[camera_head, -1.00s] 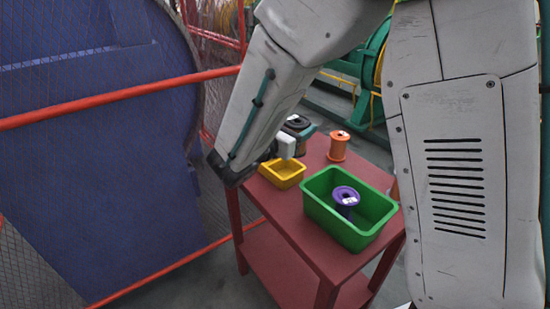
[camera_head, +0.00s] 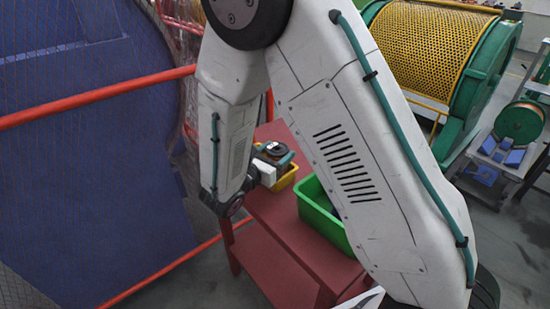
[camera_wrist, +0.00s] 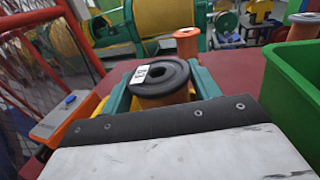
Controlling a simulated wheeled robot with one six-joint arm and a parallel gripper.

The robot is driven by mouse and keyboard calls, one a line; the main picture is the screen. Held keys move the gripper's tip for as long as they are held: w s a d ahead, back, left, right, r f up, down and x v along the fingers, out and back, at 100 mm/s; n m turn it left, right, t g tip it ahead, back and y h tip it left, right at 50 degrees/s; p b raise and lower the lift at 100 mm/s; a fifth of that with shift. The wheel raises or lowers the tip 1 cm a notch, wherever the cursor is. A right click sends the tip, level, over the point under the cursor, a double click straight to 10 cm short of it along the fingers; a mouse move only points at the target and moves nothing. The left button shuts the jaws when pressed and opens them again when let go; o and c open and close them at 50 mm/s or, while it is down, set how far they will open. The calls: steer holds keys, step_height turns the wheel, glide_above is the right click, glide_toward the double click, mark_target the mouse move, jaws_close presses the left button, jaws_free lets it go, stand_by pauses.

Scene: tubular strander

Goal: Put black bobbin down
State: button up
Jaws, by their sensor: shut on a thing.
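The black bobbin (camera_wrist: 160,78) has a black top flange with a white label and a copper-coloured body. My gripper (camera_wrist: 163,92) is shut on it, with a teal finger on each side. In the head view the bobbin (camera_head: 274,149) is at my gripper (camera_head: 273,160), over or in the yellow bin (camera_head: 287,178) on the red table (camera_head: 262,205). The bobbin looks upright. Its lower end is hidden, so I cannot tell whether it touches the bin floor. My arm covers part of the table.
A green bin (camera_head: 322,218) stands on the table to the right of the yellow bin, partly behind my arm. An orange spool (camera_wrist: 186,42) stands beyond the bobbin in the wrist view. A red rail (camera_head: 95,98) and blue machine are at left.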

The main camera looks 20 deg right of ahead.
steer(key=shift+f, duration=0.75)
steer(key=shift+f, duration=0.1)
steer(key=o, duration=1.8)
